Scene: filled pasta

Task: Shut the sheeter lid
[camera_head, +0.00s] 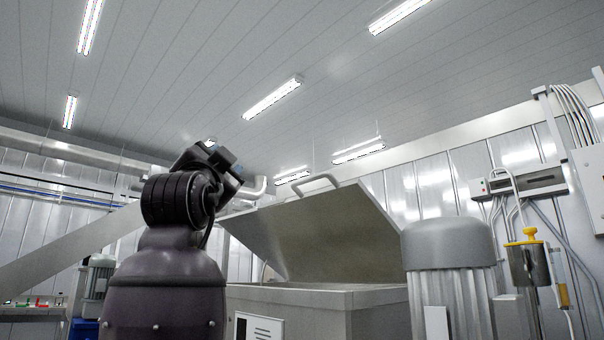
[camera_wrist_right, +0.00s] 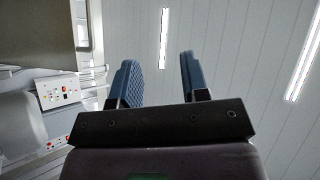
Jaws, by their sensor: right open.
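The sheeter lid (camera_head: 325,235) is a grey metal plate, raised and tilted open above the sheeter body (camera_head: 320,300) in the head view. A bar handle (camera_head: 318,184) stands on its upper edge. My right gripper (camera_head: 224,162) is up at the end of a dark arm, left of the lid and near the lid's left corner in the picture. I cannot tell its exact distance from the lid, and no contact is clear. In the right wrist view the two blue fingers (camera_wrist_right: 157,70) are apart with nothing between them. My left gripper is not seen.
A grey ribbed cylinder (camera_head: 450,265) stands right of the sheeter. Farther right hang wall boxes, cables and a yellow-topped canister (camera_head: 528,262). A white panel with red buttons (camera_wrist_right: 58,92) shows in the wrist view. The air above the lid is clear up to the ceiling.

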